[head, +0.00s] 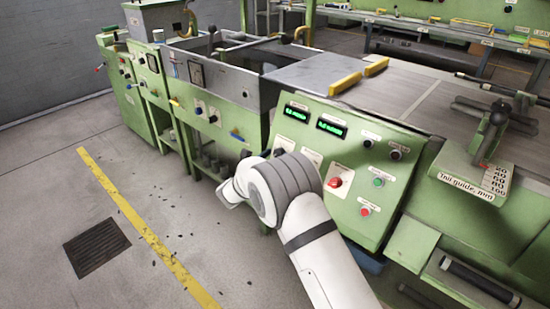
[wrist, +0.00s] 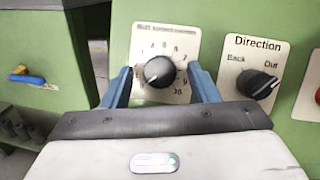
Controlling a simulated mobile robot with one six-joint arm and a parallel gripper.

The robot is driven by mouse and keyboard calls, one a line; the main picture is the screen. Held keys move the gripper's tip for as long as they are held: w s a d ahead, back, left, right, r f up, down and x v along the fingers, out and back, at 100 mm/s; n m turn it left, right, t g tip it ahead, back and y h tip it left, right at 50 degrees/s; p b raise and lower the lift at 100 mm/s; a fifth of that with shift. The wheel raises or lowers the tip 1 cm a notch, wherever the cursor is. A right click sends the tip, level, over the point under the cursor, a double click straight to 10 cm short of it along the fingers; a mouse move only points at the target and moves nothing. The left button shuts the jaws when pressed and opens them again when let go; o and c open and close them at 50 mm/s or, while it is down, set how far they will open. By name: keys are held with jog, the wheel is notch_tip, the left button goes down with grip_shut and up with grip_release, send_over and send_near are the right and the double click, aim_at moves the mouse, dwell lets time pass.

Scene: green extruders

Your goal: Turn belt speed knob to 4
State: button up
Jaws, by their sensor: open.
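The belt speed knob (wrist: 158,71) is a round black knob on a pale dial plate (wrist: 178,43) with numbers around it. A light mark shows on its lower left side, but I cannot tell exactly which number it points to. My gripper (wrist: 163,80) is open, with one blue finger on each side of the knob. Gaps show between the fingers and the knob. The fingers and the gripper body cover the lower part of the dial and some numbers. In the head view my arm hides the gripper's fingers.
A Direction knob (wrist: 258,84), marked Back and Out, is close to the right finger. The green panel (head: 345,209) also carries green displays (head: 331,127), a red button (head: 334,183) and small buttons. A blue-handled lever (wrist: 27,79) is on a neighbouring green cabinet. Open floor lies left.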

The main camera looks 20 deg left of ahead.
jog(key=c, duration=1)
jog(key=shift+o, duration=0.2)
jog(key=shift+f+m+b, duration=0.15)
jog(key=shift+m+b, duration=0.15)
